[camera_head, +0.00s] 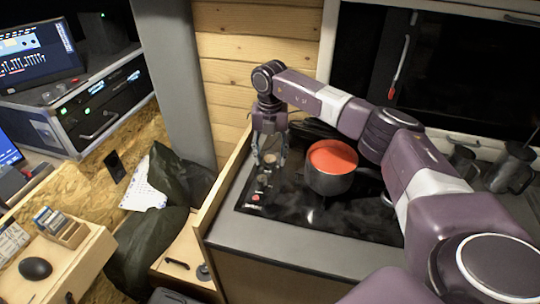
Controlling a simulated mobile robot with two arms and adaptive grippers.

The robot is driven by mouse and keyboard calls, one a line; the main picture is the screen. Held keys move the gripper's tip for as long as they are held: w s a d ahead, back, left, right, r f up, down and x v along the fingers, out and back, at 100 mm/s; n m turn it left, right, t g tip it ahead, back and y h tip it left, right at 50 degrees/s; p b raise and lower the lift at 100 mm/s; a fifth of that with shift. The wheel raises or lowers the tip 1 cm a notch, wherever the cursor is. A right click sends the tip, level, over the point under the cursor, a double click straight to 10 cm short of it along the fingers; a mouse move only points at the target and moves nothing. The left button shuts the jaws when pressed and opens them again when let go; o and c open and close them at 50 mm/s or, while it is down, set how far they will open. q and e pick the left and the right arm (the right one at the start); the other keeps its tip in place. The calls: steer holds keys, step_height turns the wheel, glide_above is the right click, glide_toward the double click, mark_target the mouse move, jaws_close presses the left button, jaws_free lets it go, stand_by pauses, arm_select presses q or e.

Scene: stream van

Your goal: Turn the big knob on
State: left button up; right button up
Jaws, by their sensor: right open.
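My right gripper (268,153) points down over the left part of a black cooktop (290,213). It is open, with its fingers apart. Just below the fingertips, small round dark shapes (263,181) show on the cooktop; they look like its knobs, but which one is the big knob I cannot tell. Whether the fingers touch a knob I cannot tell. A small red mark (255,197) shows near the cooktop's front left corner. My left gripper is not in view.
A pot (331,179) with red contents stands on the cooktop, close right of my gripper. A wooden edge (222,186) borders the counter at left. Dark metal mugs (508,167) stand at the right. The counter's front strip (275,238) is clear.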

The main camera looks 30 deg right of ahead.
steer(key=c, duration=1.2)
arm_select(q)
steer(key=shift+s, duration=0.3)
arm_select(e)
steer(key=shift+o, duration=0.2)
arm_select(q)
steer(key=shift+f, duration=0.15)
arm_select(e)
steer(key=shift+n, duration=0.4)
steer(key=n+b, duration=0.1)
steer(key=n, duration=0.2)
steer(key=shift+n, duration=0.4)
steer(key=n, duration=0.4)
steer(key=shift+n+b, duration=0.3)
steer(key=shift+b, duration=0.1)
steer(key=n, duration=0.4)
steer(key=shift+b, duration=0.3)
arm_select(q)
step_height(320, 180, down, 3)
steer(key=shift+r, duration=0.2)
arm_select(e)
steer(key=n, duration=0.4)
steer(key=shift+n, duration=0.3)
steer(key=shift+w, duration=0.1)
